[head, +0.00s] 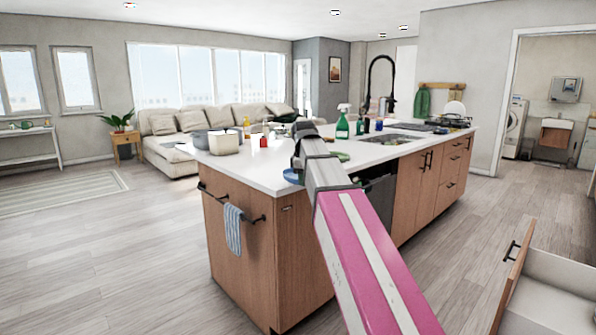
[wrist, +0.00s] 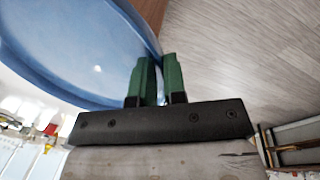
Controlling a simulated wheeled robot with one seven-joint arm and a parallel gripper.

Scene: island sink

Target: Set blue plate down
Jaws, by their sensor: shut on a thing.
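The blue plate (wrist: 75,45) fills the upper left of the wrist view. My gripper (wrist: 158,75), with green fingers, is shut on the plate's rim. In the head view a small part of the blue plate (head: 292,177) shows at the near edge of the island counter, left of my arm. The rest of it and my gripper are hidden behind my arm there. I cannot tell whether the plate touches the counter.
The white island counter (head: 262,170) has a pot, a white container (head: 224,143), bottles and a green item (head: 341,156) on it. The sink (head: 392,139) is farther right. An open drawer (head: 545,290) sticks out at lower right.

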